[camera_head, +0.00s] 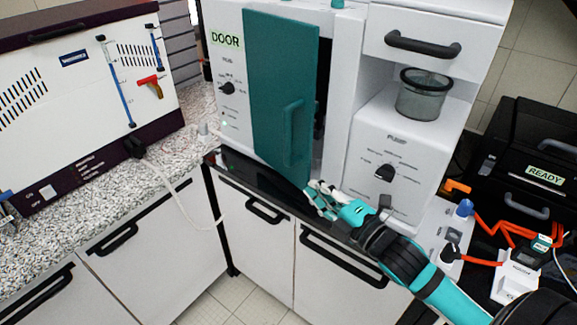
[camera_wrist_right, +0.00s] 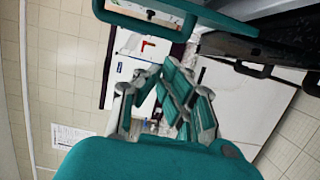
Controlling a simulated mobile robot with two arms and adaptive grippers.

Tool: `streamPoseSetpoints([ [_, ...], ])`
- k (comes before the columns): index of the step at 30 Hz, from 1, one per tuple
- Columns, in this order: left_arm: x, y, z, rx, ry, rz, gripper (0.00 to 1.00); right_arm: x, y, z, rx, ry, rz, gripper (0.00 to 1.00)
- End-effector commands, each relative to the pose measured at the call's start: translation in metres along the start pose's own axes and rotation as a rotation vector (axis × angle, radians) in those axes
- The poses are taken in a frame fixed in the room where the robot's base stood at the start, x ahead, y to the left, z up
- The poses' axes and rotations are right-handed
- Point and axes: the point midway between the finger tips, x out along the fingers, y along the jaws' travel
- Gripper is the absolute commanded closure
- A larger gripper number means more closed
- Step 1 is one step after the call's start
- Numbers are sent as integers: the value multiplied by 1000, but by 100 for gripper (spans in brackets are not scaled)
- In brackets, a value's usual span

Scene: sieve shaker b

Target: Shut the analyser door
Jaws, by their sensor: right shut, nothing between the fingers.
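The analyser door (camera_head: 268,90) is a tall teal panel on the white analyser (camera_head: 340,110), beside a "DOOR" label. It stands ajar, with a dark gap along its right side. Its teal handle (camera_head: 291,135) is on the lower right of the panel. My right gripper (camera_head: 319,199) is shut and empty, just below and right of the door's lower right corner. In the right wrist view its fingers (camera_wrist_right: 170,103) are close together. A teal bar (camera_wrist_right: 180,22) at the top there looks like the door handle, apart from the fingers. My left gripper is not in view.
A drawer (camera_head: 422,45) and a mesh sieve cup (camera_head: 423,93) are right of the door. A black "READY" box (camera_head: 530,150) and orange cables (camera_head: 490,228) lie farther right. A white-fronted machine (camera_head: 85,100) stands left on the speckled counter (camera_head: 100,195). White cabinets are below.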

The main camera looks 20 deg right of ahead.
Motion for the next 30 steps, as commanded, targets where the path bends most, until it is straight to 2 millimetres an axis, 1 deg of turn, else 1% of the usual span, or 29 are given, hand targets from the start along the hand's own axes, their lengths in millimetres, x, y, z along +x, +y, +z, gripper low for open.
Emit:
streamPoseSetpoints([
  [1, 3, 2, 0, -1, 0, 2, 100, 1, -2, -16, 14, -3, 4, 100],
  [3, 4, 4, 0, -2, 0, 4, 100, 2, -4, -31, 10, 0, 0, 100],
  [6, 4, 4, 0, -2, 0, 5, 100, 4, -4, -44, 2, 5, -3, 100],
  [8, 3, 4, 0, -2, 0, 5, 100, 6, -3, -48, -1, 7, -5, 100],
  [11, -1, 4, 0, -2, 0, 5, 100, 14, -2, -48, -4, 6, -4, 100],
  [14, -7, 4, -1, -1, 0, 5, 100, 30, 0, -48, -3, 7, -4, 100],
  [21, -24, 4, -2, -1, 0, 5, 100, 82, 0, -48, -3, 7, -5, 100],
  [25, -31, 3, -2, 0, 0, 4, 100, 108, -1, -49, -3, 7, -4, 100],
  [27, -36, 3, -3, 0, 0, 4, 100, 108, -2, -34, -10, 6, -10, 100],
  [30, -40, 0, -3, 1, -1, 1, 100, 110, -3, -22, -9, 7, -9, 100],
])
